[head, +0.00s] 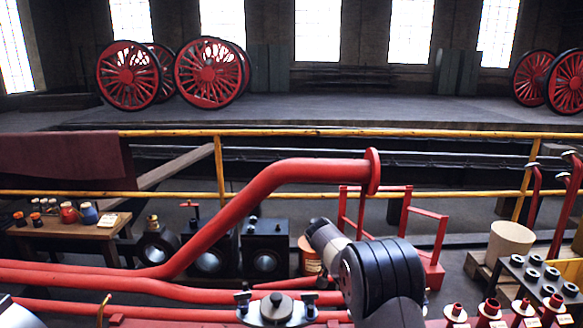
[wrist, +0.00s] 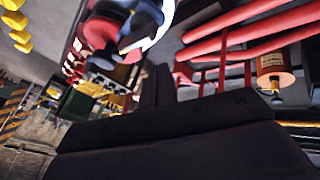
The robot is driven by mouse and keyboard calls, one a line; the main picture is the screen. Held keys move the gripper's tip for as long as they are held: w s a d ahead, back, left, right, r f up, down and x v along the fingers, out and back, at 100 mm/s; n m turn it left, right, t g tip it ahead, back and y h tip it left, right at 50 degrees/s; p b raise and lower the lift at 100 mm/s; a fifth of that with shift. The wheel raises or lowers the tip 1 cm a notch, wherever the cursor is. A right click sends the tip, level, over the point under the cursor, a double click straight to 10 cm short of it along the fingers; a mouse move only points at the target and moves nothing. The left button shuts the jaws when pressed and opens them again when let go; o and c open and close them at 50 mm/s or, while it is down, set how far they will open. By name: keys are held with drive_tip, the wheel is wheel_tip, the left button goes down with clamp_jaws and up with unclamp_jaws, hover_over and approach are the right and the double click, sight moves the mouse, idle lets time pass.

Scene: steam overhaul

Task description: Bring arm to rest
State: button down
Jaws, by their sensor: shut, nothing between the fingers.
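My arm (head: 385,270) rises from the bottom of the head view, right of centre, with dark ribbed joints and a grey and white link pointing up and to the left. My gripper cannot be made out in the head view. In the wrist view my gripper (wrist: 158,88) shows as large dark shapes across the lower half, its fingers together with nothing seen between them. An orange canister (wrist: 274,66) and red pipes (wrist: 235,38) show beyond it, apart from the fingers.
A yellow railing (head: 300,132) crosses behind. A wooden bench (head: 62,228) with small jars stands left. A dark rack (head: 540,277) and red valve parts (head: 490,309) are at right. Spoked wheels (head: 208,73) stand far back.

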drive_tip(key=s+a+f+n+t+y+b, duration=0.15)
drive_tip(key=s+a+n+t+y, duration=0.3)
drive_tip(key=n, duration=0.45)
drive_tip(key=s+a+r+h, duration=0.1)
drive_tip(key=s+a+r, duration=0.2)
drive_tip(key=s+r, duration=0.2)
wheel_tip(320, 180, up, 3)
drive_tip(key=shift+s+a+p, duration=0.15)
drive_tip(key=shift+s+p, duration=0.1)
drive_tip(key=shift+p, duration=0.1)
drive_tip(key=shift+h, duration=0.25)
